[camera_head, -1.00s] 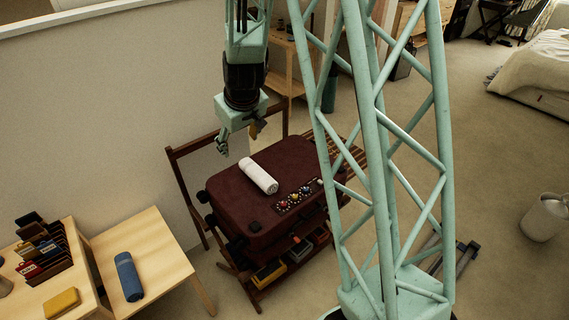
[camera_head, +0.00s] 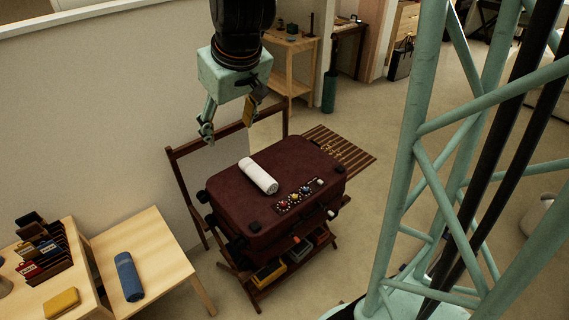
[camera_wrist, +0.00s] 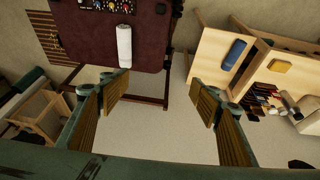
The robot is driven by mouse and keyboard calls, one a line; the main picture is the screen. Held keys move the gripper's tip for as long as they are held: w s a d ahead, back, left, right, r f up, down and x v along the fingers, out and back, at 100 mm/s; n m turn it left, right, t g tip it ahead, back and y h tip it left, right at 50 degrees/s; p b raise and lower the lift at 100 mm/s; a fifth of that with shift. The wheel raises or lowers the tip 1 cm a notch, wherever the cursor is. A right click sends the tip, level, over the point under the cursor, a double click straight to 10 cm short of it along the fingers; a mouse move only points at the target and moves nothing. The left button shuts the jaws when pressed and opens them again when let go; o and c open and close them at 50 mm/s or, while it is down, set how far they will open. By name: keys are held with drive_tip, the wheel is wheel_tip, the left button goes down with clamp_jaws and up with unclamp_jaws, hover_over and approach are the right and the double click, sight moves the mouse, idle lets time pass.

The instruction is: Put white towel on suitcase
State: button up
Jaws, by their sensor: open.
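The white towel (camera_head: 259,175) is a rolled cylinder lying on top of the dark red suitcase (camera_head: 240,205), toward its back edge, left of a row of small round items. In the wrist view the towel (camera_wrist: 124,46) lies on the suitcase (camera_wrist: 85,45) at upper left, beyond the fingers. My gripper (camera_head: 230,122) hangs in the air above and behind the suitcase, apart from the towel.
The suitcase rests on a dark wooden rack. A blue rolled towel (camera_head: 129,277) lies on a light wooden table (camera_head: 150,240) at left. A yellow item (camera_head: 62,302) and a card rack (camera_head: 45,255) stand nearby. A slatted surface (camera_head: 340,150) is right behind the suitcase.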

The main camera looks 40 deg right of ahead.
drive_tip(key=s+a+r, duration=0.1)
drive_tip(key=s+r, duration=0.3)
drive_tip(key=s, duration=0.6)
drive_tip(key=s+a+r, duration=0.2)
drive_tip(key=s+r, duration=0.2)
drive_tip(key=s, duration=0.6)
drive_tip(key=s+a+r, duration=0.2)
drive_tip(key=s+r, duration=0.2)
drive_tip(key=s, duration=0.7)
drive_tip(key=shift+r+m+g, duration=0.3)
drive_tip(key=shift+m, duration=0.1)
